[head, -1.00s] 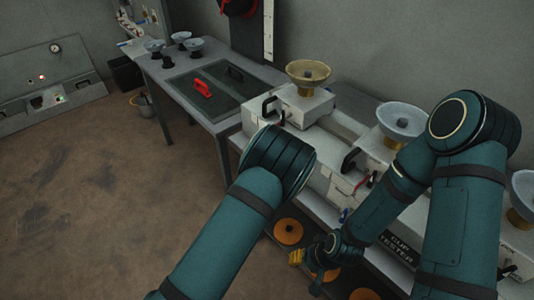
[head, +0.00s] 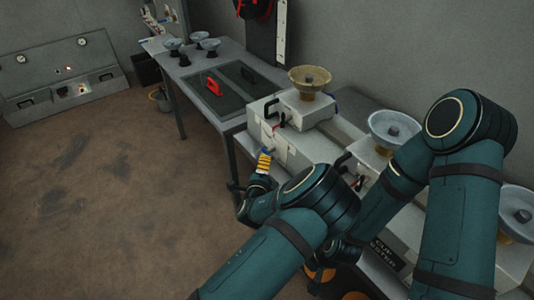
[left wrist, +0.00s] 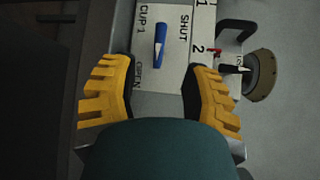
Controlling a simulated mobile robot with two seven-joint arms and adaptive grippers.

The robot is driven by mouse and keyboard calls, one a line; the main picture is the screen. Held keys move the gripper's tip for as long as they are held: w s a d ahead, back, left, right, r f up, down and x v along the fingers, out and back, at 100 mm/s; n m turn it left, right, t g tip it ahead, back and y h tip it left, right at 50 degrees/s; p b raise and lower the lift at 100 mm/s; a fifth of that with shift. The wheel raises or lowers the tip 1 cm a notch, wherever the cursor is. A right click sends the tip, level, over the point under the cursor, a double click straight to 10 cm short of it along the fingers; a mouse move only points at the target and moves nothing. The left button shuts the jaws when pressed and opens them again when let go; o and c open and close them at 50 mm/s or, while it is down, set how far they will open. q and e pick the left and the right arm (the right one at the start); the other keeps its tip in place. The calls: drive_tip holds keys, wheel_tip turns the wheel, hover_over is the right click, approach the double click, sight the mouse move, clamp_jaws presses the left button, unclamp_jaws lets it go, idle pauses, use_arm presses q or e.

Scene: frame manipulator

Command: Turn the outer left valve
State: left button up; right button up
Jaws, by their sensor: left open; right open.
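The cup tester (head: 293,150) is a light grey bench with valve handles on its front. In the left wrist view a blue valve handle (left wrist: 160,42) lies on the white panel between the words OPEN and SHUT, marked CUP 1. My left gripper (head: 264,162) is at the front of the bench's left end. Its yellow fingers (left wrist: 158,95) are open and empty, spread to either side below the blue handle and apart from it. My right gripper (head: 318,281) is low in front of the bench, largely hidden behind my left arm.
A red handle (left wrist: 215,52) sits right of the blue one. A brass cup (head: 310,80) and a pale cup (head: 394,128) stand on the bench. A table (head: 217,72) stands at its left. The floor at left is clear.

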sight(267, 151)
use_arm(q)
drive_tip(key=w, duration=0.5)
drive_tip(key=w+d+f, duration=0.1)
drive_tip(key=w, duration=0.2)
drive_tip(key=shift+d+f, duration=0.1)
clamp_jaws()
